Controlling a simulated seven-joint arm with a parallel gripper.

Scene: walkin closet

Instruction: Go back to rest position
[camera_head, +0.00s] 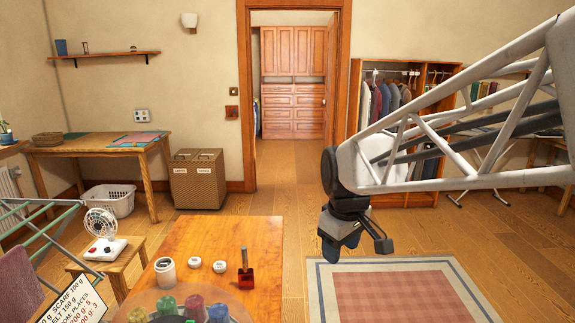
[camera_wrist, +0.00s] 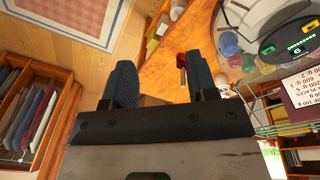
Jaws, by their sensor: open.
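My gripper (camera_head: 352,240) hangs at the end of my arm in the head view, to the right of the wooden table and above the floor near the rug. In the wrist view my gripper (camera_wrist: 161,85) shows two dark blue fingers spread apart. Nothing is between them, so it is open and empty. The wooden table (camera_head: 222,240) shows its top at the bottom centre of the head view. A red block with an upright handle (camera_head: 245,275) stands on it, apart from my gripper.
The table also holds a white jar (camera_head: 165,272), two small white round pieces, and several coloured lumps (camera_head: 165,306) on a clear dish. A fan (camera_head: 101,228) stands on a stool at left. The checked rug (camera_head: 400,295) is bare. A clothes rack (camera_head: 392,95) stands behind my arm.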

